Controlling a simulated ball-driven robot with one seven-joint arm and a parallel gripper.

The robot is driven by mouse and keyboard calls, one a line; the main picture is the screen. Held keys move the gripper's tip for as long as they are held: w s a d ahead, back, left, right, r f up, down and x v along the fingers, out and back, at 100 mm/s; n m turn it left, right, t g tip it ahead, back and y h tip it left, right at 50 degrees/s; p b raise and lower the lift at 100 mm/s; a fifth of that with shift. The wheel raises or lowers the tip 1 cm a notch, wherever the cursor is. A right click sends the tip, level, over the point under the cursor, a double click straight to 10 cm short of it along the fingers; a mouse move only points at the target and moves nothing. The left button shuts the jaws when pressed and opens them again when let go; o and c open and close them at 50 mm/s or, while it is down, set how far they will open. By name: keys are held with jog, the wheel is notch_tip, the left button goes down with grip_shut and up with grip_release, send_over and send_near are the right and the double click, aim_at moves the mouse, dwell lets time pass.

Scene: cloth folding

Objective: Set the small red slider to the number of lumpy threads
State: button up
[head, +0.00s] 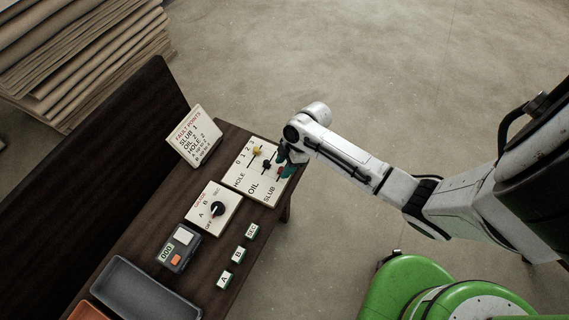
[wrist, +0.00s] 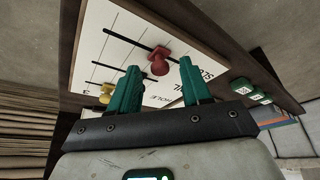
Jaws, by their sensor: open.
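The white slider board (head: 241,183) lies at the table's right end, with rows marked HOLE, OIL and SLUB and a scale of 0 to 3. The red slider knob (wrist: 159,61) stands on its slot in the wrist view, ahead of and between the fingertips. My gripper (wrist: 160,80) has its teal fingers apart, with nothing seen clamped. In the head view my gripper (head: 287,169) is over the SLUB row and partly hides the red knob, so its number is unclear. A yellow knob (head: 257,151) and a black knob (head: 266,165) sit on the other rows.
A card (head: 193,136) headed FAULT POINTS stands behind the board. A dial panel (head: 214,208), a small counter (head: 177,248), tags A, B and SEC (head: 251,231), and a grey tray (head: 141,292) lie to the left. Stacked brown sheets (head: 85,50) stand beyond.

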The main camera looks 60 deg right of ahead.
jog(key=p+v, duration=0.2)
jog(key=v, duration=0.8)
jog(key=shift+d+r, duration=0.2)
jog(key=shift+r, duration=0.1)
jog(key=shift+s, duration=0.1)
jog(key=s+a+r+m+g+h+p, duration=0.2)
jog(key=s+a+m+p, duration=0.2)
jog(key=s+a, duration=0.4)
jog(key=s+a+r+m+h+p, duration=0.1)
jog(key=s+a+r+m+p, duration=0.2)
jog(key=a+r+m, duration=0.2)
jog(key=a+r, duration=0.3)
jog(key=shift+a+r+m, duration=0.35)
jog(key=shift+m, duration=0.05)
dwell(1.4)
